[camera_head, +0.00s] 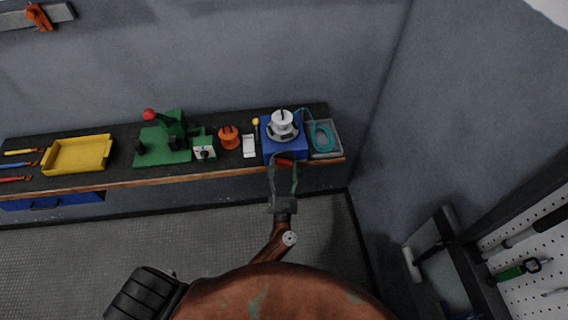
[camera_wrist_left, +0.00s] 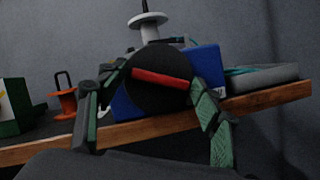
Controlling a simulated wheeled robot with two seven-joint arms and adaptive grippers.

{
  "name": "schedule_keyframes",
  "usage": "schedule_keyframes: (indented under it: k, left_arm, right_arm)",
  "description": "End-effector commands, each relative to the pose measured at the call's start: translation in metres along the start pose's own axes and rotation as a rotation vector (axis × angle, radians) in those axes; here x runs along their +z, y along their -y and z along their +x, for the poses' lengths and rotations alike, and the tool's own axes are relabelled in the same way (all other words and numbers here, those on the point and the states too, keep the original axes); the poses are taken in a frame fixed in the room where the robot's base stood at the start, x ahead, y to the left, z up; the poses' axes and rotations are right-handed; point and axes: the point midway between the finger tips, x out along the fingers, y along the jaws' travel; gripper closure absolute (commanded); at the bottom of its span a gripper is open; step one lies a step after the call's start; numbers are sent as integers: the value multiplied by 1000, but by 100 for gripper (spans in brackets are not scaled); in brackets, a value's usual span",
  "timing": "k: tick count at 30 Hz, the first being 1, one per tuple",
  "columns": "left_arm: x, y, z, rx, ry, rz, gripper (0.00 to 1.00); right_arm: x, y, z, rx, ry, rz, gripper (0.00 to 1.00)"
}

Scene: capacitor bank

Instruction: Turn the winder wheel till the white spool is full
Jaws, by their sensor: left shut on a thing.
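The blue winder (camera_head: 283,149) stands at the right part of the bench. The white spool (camera_head: 282,121) sits upright on top of it and also shows in the left wrist view (camera_wrist_left: 149,22). How much is wound on it is too small to tell. The dark round winder wheel (camera_wrist_left: 155,98), with a red bar (camera_wrist_left: 162,78) across it, is on the winder's front. My left gripper (camera_head: 284,163) reaches it from the front. Its two fingers (camera_wrist_left: 150,84) are shut on the wheel from either side. My right gripper is not in view.
A grey tray (camera_head: 338,152) with a teal coil (camera_head: 323,136) adjoins the winder on the right. An orange spool (camera_head: 229,138), green fixture (camera_head: 165,144) and yellow tray (camera_head: 79,154) stand to the left. The bench has a wooden front edge (camera_wrist_left: 270,98). A wall closes the right side.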

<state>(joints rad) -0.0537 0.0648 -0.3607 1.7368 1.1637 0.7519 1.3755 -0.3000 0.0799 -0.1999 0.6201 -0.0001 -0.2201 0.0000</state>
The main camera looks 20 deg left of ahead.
Motion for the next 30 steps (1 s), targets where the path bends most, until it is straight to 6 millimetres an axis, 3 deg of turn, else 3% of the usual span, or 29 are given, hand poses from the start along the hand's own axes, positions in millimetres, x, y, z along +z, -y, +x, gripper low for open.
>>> schedule_keyframes:
  k: [1,30]
  left_arm:
    - [4,-3,1,-19,-1,41,64]
    - [8,-6,2,-357,-1,853,65]
  right_arm:
    - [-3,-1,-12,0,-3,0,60]
    - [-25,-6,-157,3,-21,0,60]
